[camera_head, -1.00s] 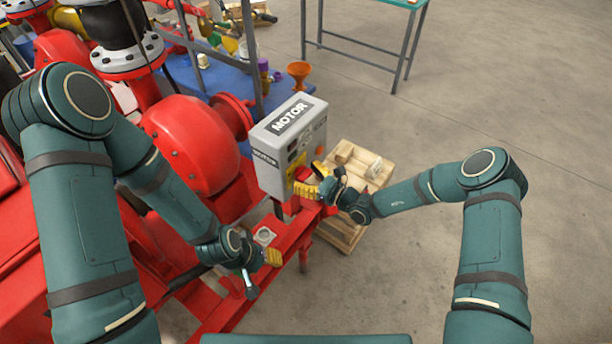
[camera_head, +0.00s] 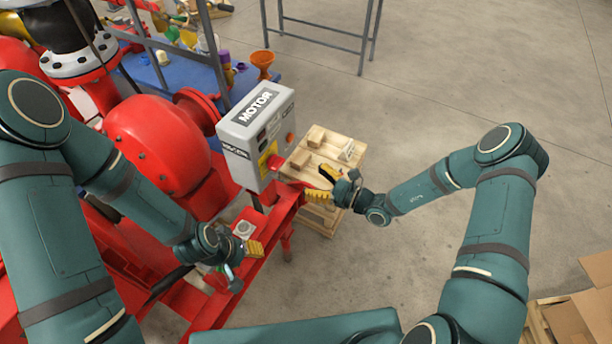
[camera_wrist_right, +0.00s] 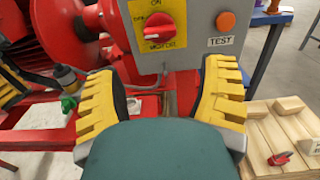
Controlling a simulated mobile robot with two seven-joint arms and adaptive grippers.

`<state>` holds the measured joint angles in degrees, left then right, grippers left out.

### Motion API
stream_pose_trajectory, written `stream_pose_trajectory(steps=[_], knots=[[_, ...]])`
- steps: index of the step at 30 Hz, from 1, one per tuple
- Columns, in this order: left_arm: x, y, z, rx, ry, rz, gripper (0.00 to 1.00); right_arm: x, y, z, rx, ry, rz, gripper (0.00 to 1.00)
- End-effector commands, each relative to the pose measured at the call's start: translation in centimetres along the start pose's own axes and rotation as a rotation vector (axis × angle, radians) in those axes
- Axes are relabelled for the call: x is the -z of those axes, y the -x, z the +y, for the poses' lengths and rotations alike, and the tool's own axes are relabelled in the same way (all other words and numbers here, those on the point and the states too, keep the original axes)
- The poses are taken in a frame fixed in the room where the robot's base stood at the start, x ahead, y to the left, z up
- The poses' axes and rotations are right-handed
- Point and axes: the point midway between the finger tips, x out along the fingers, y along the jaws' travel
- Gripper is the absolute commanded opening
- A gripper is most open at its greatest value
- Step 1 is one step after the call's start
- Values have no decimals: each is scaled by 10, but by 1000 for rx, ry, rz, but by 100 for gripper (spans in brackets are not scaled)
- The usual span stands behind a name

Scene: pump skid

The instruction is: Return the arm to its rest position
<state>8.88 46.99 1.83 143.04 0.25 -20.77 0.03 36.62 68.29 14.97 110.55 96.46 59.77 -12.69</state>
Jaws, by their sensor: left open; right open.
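My right gripper (camera_head: 321,184) is open, with yellow-padded fingers, in front of and a little right of the grey motor box (camera_head: 240,150). In the right wrist view the open fingers (camera_wrist_right: 163,95) hold nothing between them. That view shows the box's red rotary switch (camera_wrist_right: 160,28) on a yellow plate, beyond the fingers and apart from them. My left gripper (camera_head: 241,256) is low over the red skid frame (camera_head: 213,312); its finger gap is hard to see from the head.
A wooden pallet (camera_head: 345,138) with blocks stands on the floor behind my right gripper. A red pump housing (camera_head: 160,145) is left of the box. Cardboard (camera_head: 590,300) lies at bottom right. The floor (camera_head: 440,90) at the right is largely clear.

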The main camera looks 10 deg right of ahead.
Motion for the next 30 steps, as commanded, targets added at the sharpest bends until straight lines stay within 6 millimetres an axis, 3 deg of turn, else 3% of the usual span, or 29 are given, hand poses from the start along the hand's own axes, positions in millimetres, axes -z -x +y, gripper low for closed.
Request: stream_pose_trajectory(steps=[18, 20, 25, 27, 30], knots=[[0, -2, 0, 0, 0, 0, 47, 2, 0, 7, -29, 8, 14, 71], [-1, -4, -1, 0, 0, -1, 47, 6, -1, 20, -83, 23, 41, 71], [-4, -21, -7, 2, -2, -4, 47, 40, 10, 100, -424, 157, 229, 71], [-6, -29, -10, 3, -2, -5, 47, 60, 28, 133, -594, 261, 333, 71], [-8, -40, -14, 5, -2, -7, 47, 86, 59, 165, -809, 439, 470, 71]])
